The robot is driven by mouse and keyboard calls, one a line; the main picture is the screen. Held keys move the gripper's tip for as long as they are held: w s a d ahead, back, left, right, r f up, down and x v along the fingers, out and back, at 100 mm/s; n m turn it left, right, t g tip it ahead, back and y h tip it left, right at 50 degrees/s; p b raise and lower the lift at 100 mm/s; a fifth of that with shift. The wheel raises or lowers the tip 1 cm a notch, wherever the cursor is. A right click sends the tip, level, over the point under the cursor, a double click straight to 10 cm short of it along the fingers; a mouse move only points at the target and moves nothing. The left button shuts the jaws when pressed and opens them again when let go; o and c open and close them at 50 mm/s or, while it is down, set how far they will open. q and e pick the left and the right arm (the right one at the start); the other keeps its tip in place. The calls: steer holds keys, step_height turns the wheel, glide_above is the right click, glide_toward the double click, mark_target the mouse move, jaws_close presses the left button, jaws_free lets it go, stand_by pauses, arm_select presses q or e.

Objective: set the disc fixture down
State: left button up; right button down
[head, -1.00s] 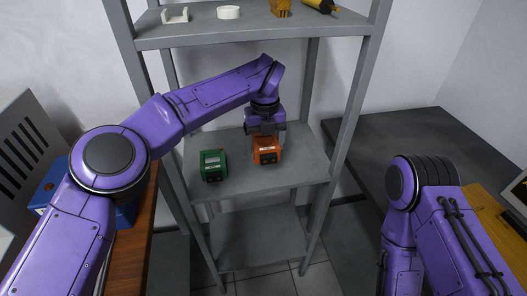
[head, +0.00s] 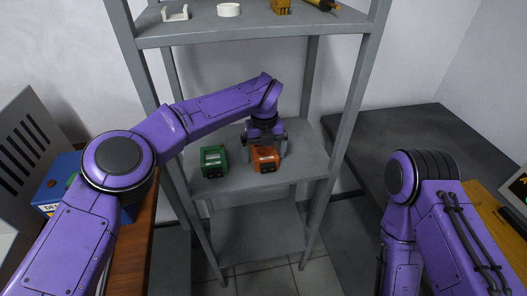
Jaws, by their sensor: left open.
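An orange block-shaped fixture (head: 265,159) with a dark front face sits on the middle shelf (head: 225,187) of the grey rack. I cannot tell from its look whether it is the disc fixture. My left gripper (head: 265,146) reaches down just behind and above it, jaws open, one finger at each side of the orange fixture. Whether a finger touches it I cannot tell. A similar green fixture (head: 214,161) stands on the same shelf to the left, a small gap from the left finger. My right gripper is out of view; only my right arm shows.
The upper shelf (head: 200,41) overhangs behind my left arm and holds a white bracket (head: 175,14), a white ring-like disc (head: 229,10), a yellow-brown block (head: 281,7) and a yellow-black tool (head: 322,4). Rack posts stand on both sides. The middle shelf is bare to the right.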

mark_target(264, 152)
arm_select(q)
step_height(264, 152, up, 8)
steer(key=shift+f, duration=0.2)
stand_by(1.3)
